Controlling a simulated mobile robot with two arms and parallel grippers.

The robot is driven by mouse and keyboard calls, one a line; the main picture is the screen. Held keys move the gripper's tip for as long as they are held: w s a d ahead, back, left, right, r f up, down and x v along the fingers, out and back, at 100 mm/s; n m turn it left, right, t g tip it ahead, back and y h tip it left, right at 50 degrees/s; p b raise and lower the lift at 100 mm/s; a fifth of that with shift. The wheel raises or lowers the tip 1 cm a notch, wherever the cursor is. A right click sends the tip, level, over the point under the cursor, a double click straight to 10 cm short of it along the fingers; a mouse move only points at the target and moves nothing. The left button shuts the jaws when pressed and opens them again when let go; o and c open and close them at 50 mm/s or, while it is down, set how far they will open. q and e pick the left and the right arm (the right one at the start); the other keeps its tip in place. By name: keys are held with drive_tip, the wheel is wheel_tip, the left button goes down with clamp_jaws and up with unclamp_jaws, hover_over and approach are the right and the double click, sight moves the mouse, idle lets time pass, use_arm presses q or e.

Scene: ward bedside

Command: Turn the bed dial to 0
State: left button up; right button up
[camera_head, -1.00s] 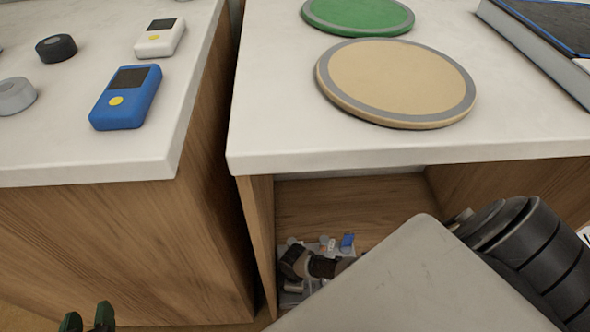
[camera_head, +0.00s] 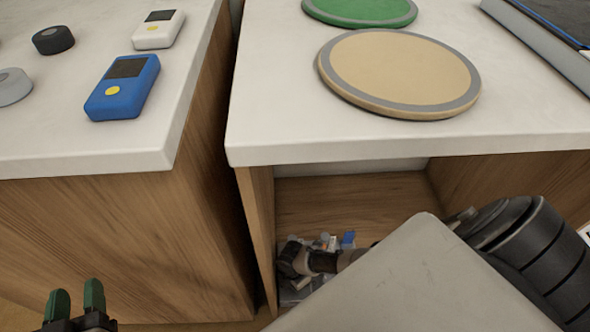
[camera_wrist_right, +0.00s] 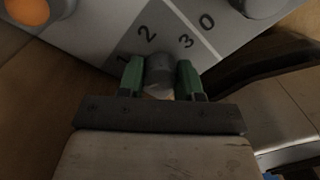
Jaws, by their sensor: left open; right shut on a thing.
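In the right wrist view, a grey panel carries the dial (camera_wrist_right: 160,72), a small grey knob. The numbers 1, 2, 3 and 0 are printed around its far side. The green fingers of my right gripper (camera_wrist_right: 161,80) are shut on the dial, one on each side. The dial's pointer cannot be made out. In the head view, the right gripper is small and dark inside the open compartment, in front of the panel (camera_head: 292,297). My left gripper (camera_head: 75,303) is at the bottom left, open and empty, away from the panel.
An orange-faced knob (camera_wrist_right: 28,10) and another grey knob (camera_wrist_right: 262,6) sit near the dial. The compartment's wooden side wall (camera_head: 258,235) stands close to the right gripper. Above are a tan disc (camera_head: 400,72), a green disc (camera_head: 360,8) and a blue device (camera_head: 122,88).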

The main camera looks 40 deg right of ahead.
use_arm(q)
drive_tip(key=shift+r, duration=0.2)
use_arm(e)
drive_tip(key=shift+n, duration=0.5)
drive_tip(key=o, duration=0.9)
drive_tip(key=shift+o, duration=0.2)
drive_tip(key=shift+r, duration=0.1)
wheel_tip(320, 180, up, 4)
drive_tip(key=shift+w+f+p, duration=0.1)
drive_tip(key=shift+p, duration=1.15)
wheel_tip(320, 180, up, 3)
drive_tip(key=shift+p, duration=0.8)
use_arm(q)
drive_tip(key=s+a+f+g+y, duration=0.3)
drive_tip(key=s+a+f+g, duration=0.1)
drive_tip(key=s+f+g, duration=0.5)
drive_tip(key=shift+s+a+f+n+g, duration=0.25)
drive_tip(key=shift+f+g, duration=0.25)
drive_tip(key=shift+g, duration=0.6)
use_arm(e)
drive_tip(key=shift+a+r, duration=0.1)
drive_tip(key=shift+r, duration=0.15)
